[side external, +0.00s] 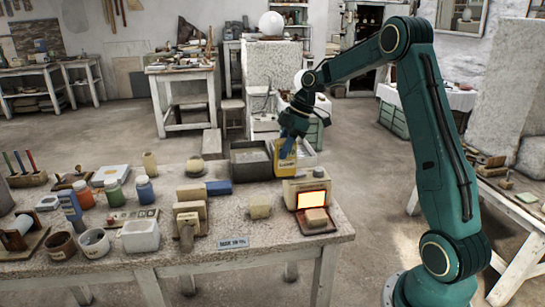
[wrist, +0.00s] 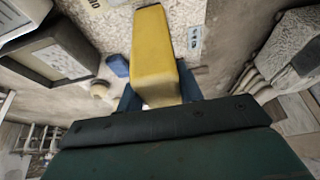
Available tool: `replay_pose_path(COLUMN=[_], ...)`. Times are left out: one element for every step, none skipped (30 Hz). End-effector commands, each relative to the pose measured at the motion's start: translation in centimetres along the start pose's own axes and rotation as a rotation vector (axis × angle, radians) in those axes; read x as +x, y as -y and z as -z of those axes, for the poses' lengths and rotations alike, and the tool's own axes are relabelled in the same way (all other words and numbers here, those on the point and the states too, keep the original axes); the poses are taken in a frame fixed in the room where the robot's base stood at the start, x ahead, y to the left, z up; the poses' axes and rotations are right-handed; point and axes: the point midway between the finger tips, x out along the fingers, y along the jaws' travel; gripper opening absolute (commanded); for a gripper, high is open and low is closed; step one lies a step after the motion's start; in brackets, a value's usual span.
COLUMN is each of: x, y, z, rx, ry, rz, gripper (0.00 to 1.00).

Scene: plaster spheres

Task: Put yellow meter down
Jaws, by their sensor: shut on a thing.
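The yellow meter (side external: 285,156) is a yellow block-shaped device with a paler panel and dark markings. My gripper (side external: 285,138) is shut on its upper end and holds it upright by the table's back right corner, beside the grey tray. In the wrist view the yellow meter (wrist: 153,45) points away from the camera between my gripper's blue fingers (wrist: 158,88). I cannot tell whether its lower end touches the table.
The stone-topped table (side external: 270,262) is crowded. A grey tray (side external: 250,170) is left of the meter. A beige device (side external: 303,187) and a lit screen (side external: 311,200) stand in front of it. A blue block (side external: 218,188) lies further left.

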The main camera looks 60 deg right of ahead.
Motion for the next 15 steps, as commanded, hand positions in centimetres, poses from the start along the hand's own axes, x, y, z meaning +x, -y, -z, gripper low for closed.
replay_pose_path(x=[0.1,0.2,0.2,0.2,0.3,0.3,0.4,0.5,0.5,0.6,0.6,0.8,0.8,0.9,1.0], y=[-0.5,-0.8,-1.1,-1.3,-1.5,-1.8,-1.9,-2.1,-2.3,-2.4,-2.5,-2.6,-2.7,-2.8,-2.8], z=[1.3,1.9,2.8,3.5,4.2,5.0,5.7,6.4,7.3,8.0,8.7,9.6,10.2,10.9,11.8], rx=[-0.007,-0.006,-0.006,-0.008,-0.008,-0.007,-0.007,-0.008,-0.008,-0.008,-0.008,-0.010,-0.010,-0.009,-0.010], ry=[-0.002,-0.002,-0.001,-0.002,-0.002,-0.001,-0.001,-0.001,0.000,0.001,0.001,0.002,0.003,0.004,0.004], rz=[-0.001,0.001,0.001,0.001,0.002,0.002,0.003,0.003,0.004,0.003,0.003,0.003,0.003,0.002,0.001], gripper=[0.14,0.14,0.14,0.14,0.14,0.14,0.14,0.14,0.14,0.14,0.14,0.14,0.14,0.14,0.14])
